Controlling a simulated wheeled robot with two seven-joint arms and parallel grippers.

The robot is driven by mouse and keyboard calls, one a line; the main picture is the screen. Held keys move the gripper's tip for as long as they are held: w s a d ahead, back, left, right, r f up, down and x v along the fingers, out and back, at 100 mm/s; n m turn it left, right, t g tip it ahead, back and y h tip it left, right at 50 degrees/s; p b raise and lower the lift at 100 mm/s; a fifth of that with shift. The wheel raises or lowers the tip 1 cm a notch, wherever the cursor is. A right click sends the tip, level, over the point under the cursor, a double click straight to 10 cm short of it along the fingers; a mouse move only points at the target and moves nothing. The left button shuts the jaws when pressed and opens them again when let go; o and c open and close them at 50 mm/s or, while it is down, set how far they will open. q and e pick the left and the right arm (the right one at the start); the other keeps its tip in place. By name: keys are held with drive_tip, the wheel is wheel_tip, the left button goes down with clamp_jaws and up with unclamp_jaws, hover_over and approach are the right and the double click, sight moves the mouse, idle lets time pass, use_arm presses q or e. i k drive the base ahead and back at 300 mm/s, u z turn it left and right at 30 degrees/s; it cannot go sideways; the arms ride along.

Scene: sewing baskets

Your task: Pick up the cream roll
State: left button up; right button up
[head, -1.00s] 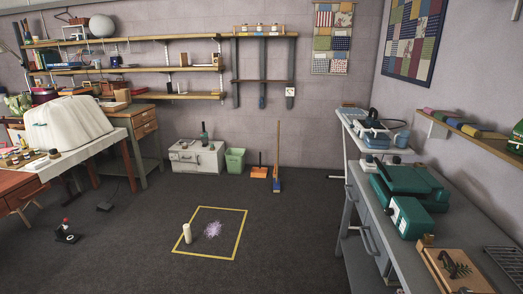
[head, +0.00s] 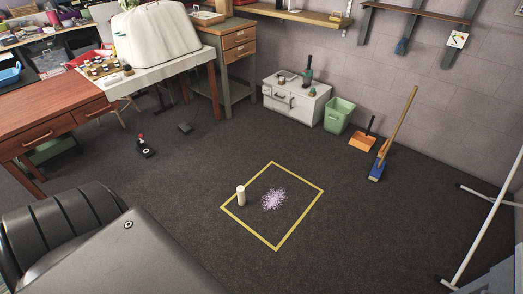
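The cream roll (head: 241,196) stands upright on the dark floor in the head view. It is at the left corner of a yellow taped square (head: 299,225). A patch of purple-white bits (head: 273,199) lies on the floor just right of the roll, inside the square. Neither of my grippers shows in the head view, and nothing touches the roll.
A wooden desk (head: 50,125) stands left. A white cabinet (head: 295,103), green bin (head: 339,115), orange dustpan (head: 362,143) and broom (head: 397,125) line the wall. Floor around the square is clear.

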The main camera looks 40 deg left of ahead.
sight(241, 195)
drive_tip(key=i, duration=2.55)
drive_tip(key=u, duration=1.75)
